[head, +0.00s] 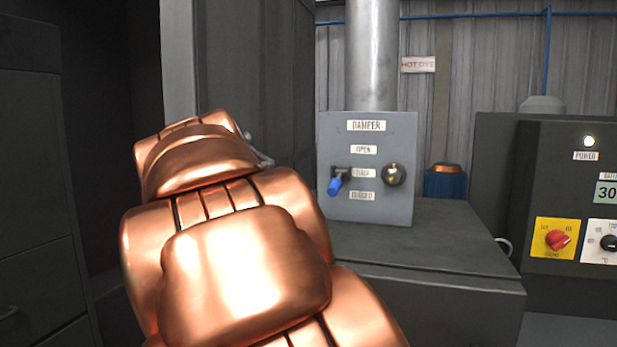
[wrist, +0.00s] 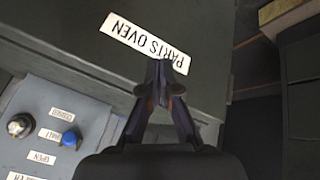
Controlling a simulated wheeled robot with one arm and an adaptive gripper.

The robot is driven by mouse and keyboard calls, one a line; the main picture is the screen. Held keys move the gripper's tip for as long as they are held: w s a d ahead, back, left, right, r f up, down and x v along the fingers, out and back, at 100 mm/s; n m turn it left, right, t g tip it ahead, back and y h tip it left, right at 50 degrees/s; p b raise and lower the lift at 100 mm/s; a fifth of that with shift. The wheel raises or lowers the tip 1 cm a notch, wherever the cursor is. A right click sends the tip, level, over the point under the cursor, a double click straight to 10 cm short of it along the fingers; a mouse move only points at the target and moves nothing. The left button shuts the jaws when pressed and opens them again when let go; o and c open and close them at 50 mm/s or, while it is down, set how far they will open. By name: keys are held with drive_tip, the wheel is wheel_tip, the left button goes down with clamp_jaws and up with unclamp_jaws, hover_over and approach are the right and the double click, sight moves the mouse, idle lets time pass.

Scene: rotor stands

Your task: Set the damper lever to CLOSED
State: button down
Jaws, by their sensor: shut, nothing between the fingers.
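The damper panel (head: 330,130) is a grey plate on a box below a metal duct, labelled OPEN, HALF and CLOSED from top to bottom. In the wrist view the panel (wrist: 95,122) is upside down at lower left, with the blue knob (wrist: 70,139) in line with HALF. My gripper (wrist: 166,76) is shut and empty, to the right of the panel and apart from the knob. My arm mostly hides it in the head view.
A PARTS OVEN label (wrist: 146,43) lies behind my fingertips on a dark cabinet face. Dark cabinets (head: 30,180) stand at the left. A control box (head: 500,180) with a red switch (head: 558,240) is at the right. The space before the panel looks clear.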

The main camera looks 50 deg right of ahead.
drive_tip(key=w+d+r+m+h, duration=0.1)
drive_tip(key=d+r+m+h, duration=0.2)
drive_tip(key=d+r, duration=0.6)
drive_tip(key=w+d+r+m+h, duration=0.15)
drive_tip(key=d+r+h, duration=0.3)
drive_tip(key=r, duration=0.85)
drive_tip(key=p, duration=0.3)
hover_over(334, 182)
drive_tip(key=a, duration=0.4)
wheel_tip(334, 182, down, 4)
drive_tip(key=f, duration=0.1)
drive_tip(key=shift+s+d+f+m+g+y+p, duration=0.15)
drive_tip(key=shift+f+p, duration=0.1)
drive_tip(key=shift+f, duration=0.3)
drive_tip(key=shift+w+d+f+m+g+y+p, duration=0.1)
drive_tip(key=shift+d+f+m+y+p, duration=0.1)
drive_tip(key=shift+f, duration=0.3)
drive_tip(key=shift+s+d+f+m+g+y+p, duration=0.15)
drive_tip(key=shift+f+p, duration=0.1)
drive_tip(key=shift+f, duration=0.3)
drive_tip(key=shift+f, duration=0.1)
